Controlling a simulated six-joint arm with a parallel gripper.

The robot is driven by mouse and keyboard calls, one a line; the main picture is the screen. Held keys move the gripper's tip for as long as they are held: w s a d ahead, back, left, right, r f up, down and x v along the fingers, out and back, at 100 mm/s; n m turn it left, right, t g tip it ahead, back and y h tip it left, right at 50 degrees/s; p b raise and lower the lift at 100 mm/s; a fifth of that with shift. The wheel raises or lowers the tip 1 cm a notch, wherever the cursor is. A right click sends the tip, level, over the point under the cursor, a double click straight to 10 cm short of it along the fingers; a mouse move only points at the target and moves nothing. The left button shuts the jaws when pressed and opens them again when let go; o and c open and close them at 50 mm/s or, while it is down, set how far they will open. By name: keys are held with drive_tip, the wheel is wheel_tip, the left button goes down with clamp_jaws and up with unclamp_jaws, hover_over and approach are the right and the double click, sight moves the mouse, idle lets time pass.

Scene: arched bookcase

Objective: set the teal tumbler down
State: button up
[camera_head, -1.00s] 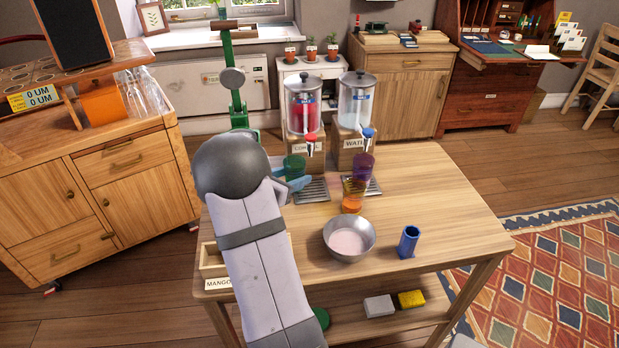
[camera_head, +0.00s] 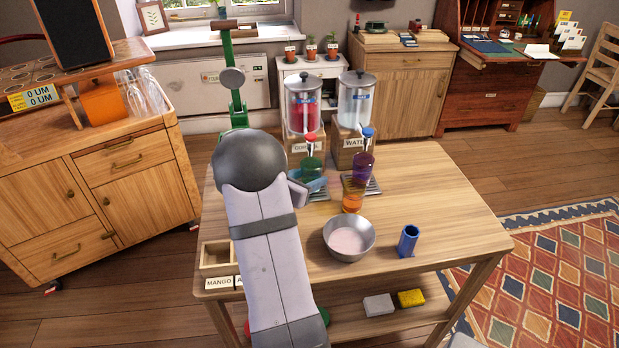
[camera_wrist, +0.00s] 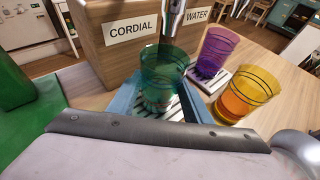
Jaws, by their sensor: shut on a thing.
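The teal tumbler (camera_head: 312,167) is see-through and upright, under the tap of the cordial dispenser (camera_head: 303,106). It also shows in the wrist view (camera_wrist: 164,72), in front of the CORDIAL label. My gripper (camera_head: 311,183) has its blue fingers on either side of the tumbler and is shut on it. In the wrist view, the slatted drip tray (camera_wrist: 177,118) shows below and through the tumbler. I cannot tell whether the tumbler's base touches the tray.
A purple tumbler (camera_head: 363,167) stands under the water tap. An orange tumbler (camera_head: 352,195) is close in front, right of my gripper. A metal bowl (camera_head: 349,238) and a blue holder (camera_head: 408,241) stand nearer the front. The table's right side is clear.

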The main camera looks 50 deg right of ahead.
drive_tip(key=shift+f, duration=0.15)
drive_tip(key=o, duration=1.2)
drive_tip(key=v, duration=1.2)
drive_tip(key=shift+a, duration=0.1)
drive_tip(key=shift+s+r, duration=0.1)
drive_tip(key=shift+r, duration=0.1)
